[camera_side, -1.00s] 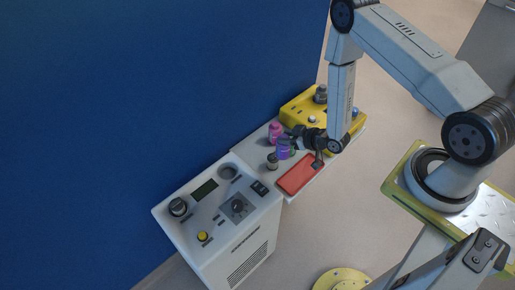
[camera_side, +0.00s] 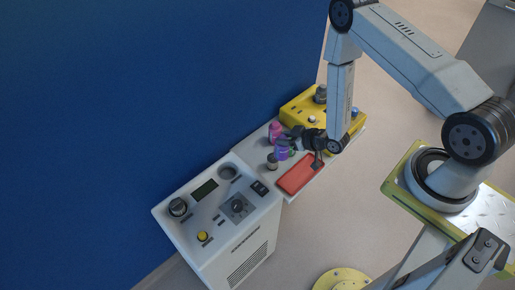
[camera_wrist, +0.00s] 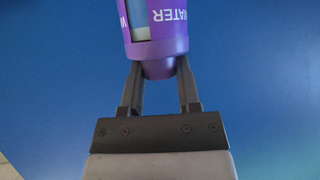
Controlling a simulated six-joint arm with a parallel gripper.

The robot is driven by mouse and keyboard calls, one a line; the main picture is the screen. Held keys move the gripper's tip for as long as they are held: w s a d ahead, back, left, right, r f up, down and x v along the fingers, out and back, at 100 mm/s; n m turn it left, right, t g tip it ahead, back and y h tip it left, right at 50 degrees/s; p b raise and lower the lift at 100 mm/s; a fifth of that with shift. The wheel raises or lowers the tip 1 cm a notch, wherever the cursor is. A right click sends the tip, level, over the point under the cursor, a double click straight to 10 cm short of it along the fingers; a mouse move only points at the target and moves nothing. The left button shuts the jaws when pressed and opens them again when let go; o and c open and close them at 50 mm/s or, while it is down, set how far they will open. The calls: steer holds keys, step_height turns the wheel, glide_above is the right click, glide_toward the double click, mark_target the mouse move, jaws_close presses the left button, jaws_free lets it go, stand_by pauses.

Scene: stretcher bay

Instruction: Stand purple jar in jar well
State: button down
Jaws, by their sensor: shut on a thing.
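The purple jar (camera_side: 281,154) is between my gripper's fingers over the white bench top in the side view. In the wrist view the purple jar (camera_wrist: 158,40) fills the top middle, with white "WATER" lettering and a pale window strip. My gripper (camera_wrist: 160,75) is shut on it, one finger on each side of its near end. In the side view my gripper (camera_side: 291,146) reaches the jar from the right. I cannot tell whether the jar touches the bench.
A red tray (camera_side: 300,174) lies to the right. A yellow box (camera_side: 346,115) stands behind. The white cabinet (camera_side: 245,222) carries knobs and a screen. A blue wall (camera_side: 140,90) rises at left.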

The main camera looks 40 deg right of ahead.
steer(key=w+a+n+g+y, duration=0.1)
steer(key=w+a+n+y, duration=0.3)
steer(key=w+a, duration=0.7)
steer(key=a, duration=0.4)
steer(key=shift+a+f+g, duration=0.15)
steer(key=shift+f+g, duration=0.15)
steer(key=shift+f, duration=0.05)
steer(key=shift+f, duration=0.2)
steer(key=shift+f, duration=2.65)
steer(key=shift+f, duration=0.65)
steer(key=c, duration=0.6)
jaws_free()
steer(key=v, duration=1.1)
